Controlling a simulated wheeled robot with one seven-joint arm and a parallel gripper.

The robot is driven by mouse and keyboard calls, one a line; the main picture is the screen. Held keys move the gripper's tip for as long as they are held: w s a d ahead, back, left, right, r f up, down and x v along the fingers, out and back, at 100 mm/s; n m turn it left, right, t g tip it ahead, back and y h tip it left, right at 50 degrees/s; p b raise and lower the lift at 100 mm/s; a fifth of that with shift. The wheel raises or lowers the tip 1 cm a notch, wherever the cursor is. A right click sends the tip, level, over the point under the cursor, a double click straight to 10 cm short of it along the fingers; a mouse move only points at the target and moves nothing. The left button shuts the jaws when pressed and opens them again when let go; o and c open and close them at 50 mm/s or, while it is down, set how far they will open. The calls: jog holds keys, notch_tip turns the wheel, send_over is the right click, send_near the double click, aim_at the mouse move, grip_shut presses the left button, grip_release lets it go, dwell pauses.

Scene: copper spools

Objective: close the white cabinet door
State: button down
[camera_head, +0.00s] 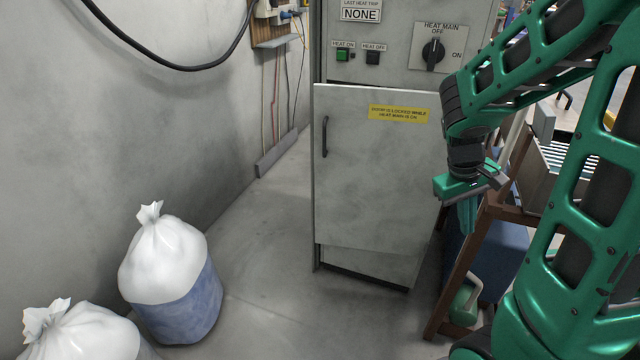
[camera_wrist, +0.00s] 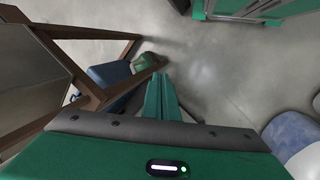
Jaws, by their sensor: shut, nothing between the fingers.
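The white-grey cabinet door (camera_head: 370,180) is on the front of the grey cabinet (camera_head: 385,50) in the head view. It has a dark handle (camera_head: 325,137) near its left edge and a yellow label (camera_head: 398,113) at the top. Its right edge is partly hidden by my arm. I cannot tell for certain how far it stands from the cabinet frame. My gripper (camera_head: 467,216) points down just right of the door, apart from the handle. In the wrist view, its green fingers (camera_wrist: 162,97) are together with nothing between them.
White-and-blue bags (camera_head: 170,275) stand on the floor at left. A brown wooden frame (camera_head: 462,262) is close to my gripper at right, with a green canister (camera_head: 465,303) beside it. A black cable (camera_head: 175,65) hangs on the left wall.

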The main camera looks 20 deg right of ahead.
jog(key=w+f+n+t+h, duration=0.1)
jog(key=w+f+n+h, duration=0.45)
jog(key=w, duration=0.65)
jog(key=n+t+y, duration=0.1)
jog(key=n+t, duration=1.5)
jog(key=n, duration=1)
send_near(324, 176)
jog(key=shift+n, duration=0.25)
jog(key=x, duration=0.6)
jog(key=shift+w+d, duration=0.1)
jog(key=shift+w, duration=0.2)
